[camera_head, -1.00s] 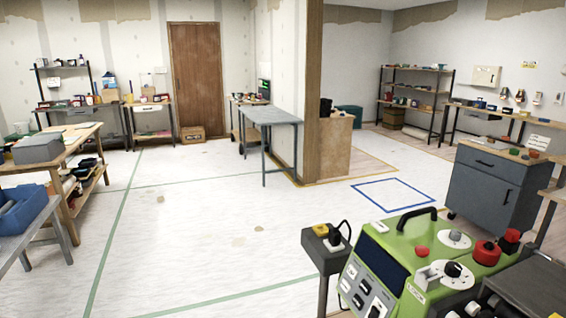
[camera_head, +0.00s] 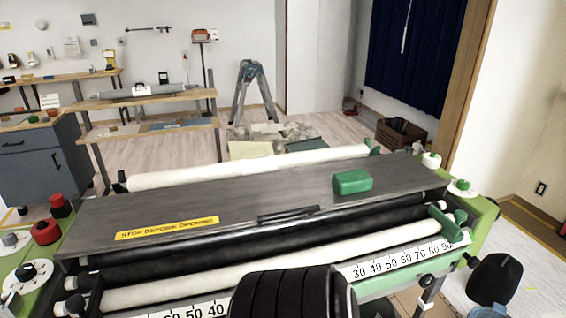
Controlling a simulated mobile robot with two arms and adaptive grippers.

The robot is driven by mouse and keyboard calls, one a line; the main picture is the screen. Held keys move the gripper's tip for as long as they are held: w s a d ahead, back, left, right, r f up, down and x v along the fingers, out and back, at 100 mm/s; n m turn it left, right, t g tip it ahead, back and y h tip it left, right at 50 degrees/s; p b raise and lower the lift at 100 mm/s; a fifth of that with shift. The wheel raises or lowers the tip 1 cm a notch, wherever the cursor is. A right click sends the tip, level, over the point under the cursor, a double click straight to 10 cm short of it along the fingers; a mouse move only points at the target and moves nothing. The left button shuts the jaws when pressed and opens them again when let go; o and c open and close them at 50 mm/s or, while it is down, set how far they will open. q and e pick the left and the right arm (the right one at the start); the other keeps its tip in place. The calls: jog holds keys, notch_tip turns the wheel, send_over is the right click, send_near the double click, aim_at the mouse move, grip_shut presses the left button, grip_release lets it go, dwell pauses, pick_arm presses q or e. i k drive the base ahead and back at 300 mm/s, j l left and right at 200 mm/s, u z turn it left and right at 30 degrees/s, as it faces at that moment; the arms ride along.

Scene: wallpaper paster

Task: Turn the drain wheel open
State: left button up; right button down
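The wallpaper paster fills the middle of the view, with a long dark grey lid (camera_head: 265,208) lying flat across its top. A green handle block (camera_head: 352,182) sits on the lid near its right end. I cannot tell which part is the drain wheel. A black round knob (camera_head: 426,281) shows low on the front at the right, below the scale. White dials with green knobs (camera_head: 463,187) sit on the right end panel. The lower front is partly hidden by a black ribbed shape at bottom centre, likely my own arm.
Red buttons (camera_head: 46,231) are on the left end panel. A blue-grey cabinet (camera_head: 38,160) is at the left. A stepladder (camera_head: 255,95) stands behind. The floor at the far right looks clear.

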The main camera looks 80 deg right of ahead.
aim_at(426, 281)
jog(key=z, duration=2.75)
